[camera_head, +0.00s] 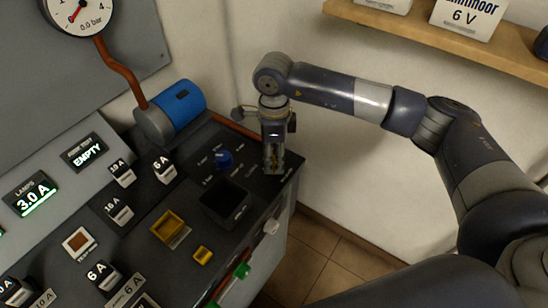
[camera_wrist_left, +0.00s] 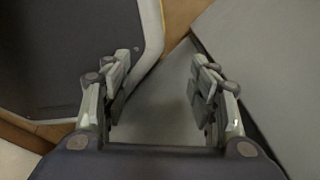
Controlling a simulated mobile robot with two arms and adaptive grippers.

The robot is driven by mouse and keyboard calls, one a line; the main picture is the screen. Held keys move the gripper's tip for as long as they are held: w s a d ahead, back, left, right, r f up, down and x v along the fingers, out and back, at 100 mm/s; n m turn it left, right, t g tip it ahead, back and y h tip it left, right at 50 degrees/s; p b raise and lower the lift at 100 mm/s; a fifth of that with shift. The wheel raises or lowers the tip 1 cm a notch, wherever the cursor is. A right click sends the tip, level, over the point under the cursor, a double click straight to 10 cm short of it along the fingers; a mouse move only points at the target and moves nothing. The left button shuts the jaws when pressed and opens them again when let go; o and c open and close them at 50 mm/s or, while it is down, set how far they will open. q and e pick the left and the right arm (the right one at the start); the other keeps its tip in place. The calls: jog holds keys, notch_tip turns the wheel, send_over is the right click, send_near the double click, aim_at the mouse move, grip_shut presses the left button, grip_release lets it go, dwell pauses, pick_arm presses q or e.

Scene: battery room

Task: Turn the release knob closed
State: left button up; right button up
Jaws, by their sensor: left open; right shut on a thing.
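My right gripper (camera_head: 273,168) points straight down at the back right corner of the dark console top (camera_head: 185,190). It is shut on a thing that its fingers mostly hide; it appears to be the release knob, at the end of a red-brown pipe. How far the knob is turned cannot be seen. A small blue knob (camera_head: 223,158) stands apart, to the left of the gripper. My left gripper (camera_wrist_left: 160,95) is open and empty in the left wrist view, with a grey surface beyond its fingers.
A pressure gauge (camera_head: 78,8) joins by pipe to a blue cylinder (camera_head: 182,101) at the console's back. A black open box (camera_head: 225,203), a yellow tray (camera_head: 168,226) and several labelled blocks sit on the console. A wooden shelf (camera_head: 440,36) hangs on the wall above my right arm.

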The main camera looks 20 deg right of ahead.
aim_at(274, 159)
jog(key=o, duration=1.1)
jog(key=shift+c, duration=0.2)
notch_tip(274, 159, up, 12)
jog(key=shift+w, duration=0.2)
